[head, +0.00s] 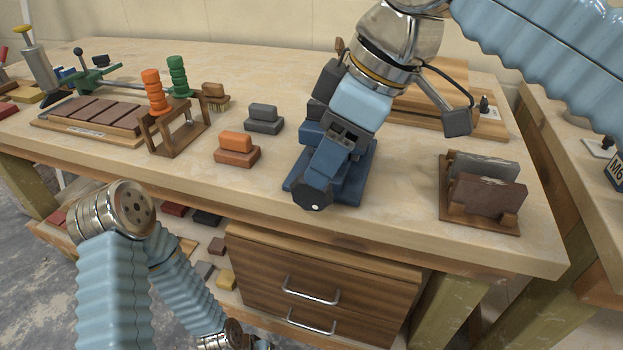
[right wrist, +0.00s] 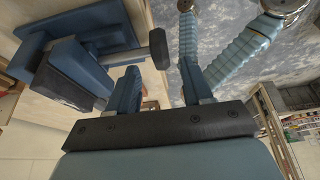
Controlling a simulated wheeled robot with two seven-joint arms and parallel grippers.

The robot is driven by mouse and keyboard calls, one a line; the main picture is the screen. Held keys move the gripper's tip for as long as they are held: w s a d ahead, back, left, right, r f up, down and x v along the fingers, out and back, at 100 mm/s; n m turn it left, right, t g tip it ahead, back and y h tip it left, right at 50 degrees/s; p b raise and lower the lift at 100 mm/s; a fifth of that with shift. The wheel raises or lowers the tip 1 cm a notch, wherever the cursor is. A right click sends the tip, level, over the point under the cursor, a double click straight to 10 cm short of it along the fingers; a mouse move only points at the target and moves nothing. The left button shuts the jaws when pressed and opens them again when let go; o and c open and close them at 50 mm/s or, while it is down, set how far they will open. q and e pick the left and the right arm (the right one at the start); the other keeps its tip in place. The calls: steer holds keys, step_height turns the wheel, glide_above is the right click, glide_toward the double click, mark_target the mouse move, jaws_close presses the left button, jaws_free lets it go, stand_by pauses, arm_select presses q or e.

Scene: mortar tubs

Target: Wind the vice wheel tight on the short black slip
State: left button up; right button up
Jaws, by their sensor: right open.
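The blue vice (head: 350,188) stands at the front edge of the bench; it also shows in the right wrist view (right wrist: 85,70). Its black wheel (head: 312,196) faces the front, with a pale dot on it. My right gripper (head: 328,160) is over the vice, fingers pointing down toward the wheel. In the right wrist view my gripper (right wrist: 158,72) is open and empty, and the wheel (right wrist: 158,48) appears between and just beyond the fingertips; contact cannot be told. A dark piece (right wrist: 60,88) shows at the vice, but I cannot tell whether it is the black slip.
An orange-brown block (head: 237,148) and a grey block (head: 264,118) lie left of the vice. A wooden rack (head: 180,133) holds orange and green handles. A rack of plates (head: 480,222) stands at right. Drawers (head: 310,285) sit below the bench edge.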

mark_target(312, 192)
steer(key=x, duration=0.5)
steer(key=shift+a+f, duration=0.1)
steer(key=shift+f, duration=0.3)
jaws_close()
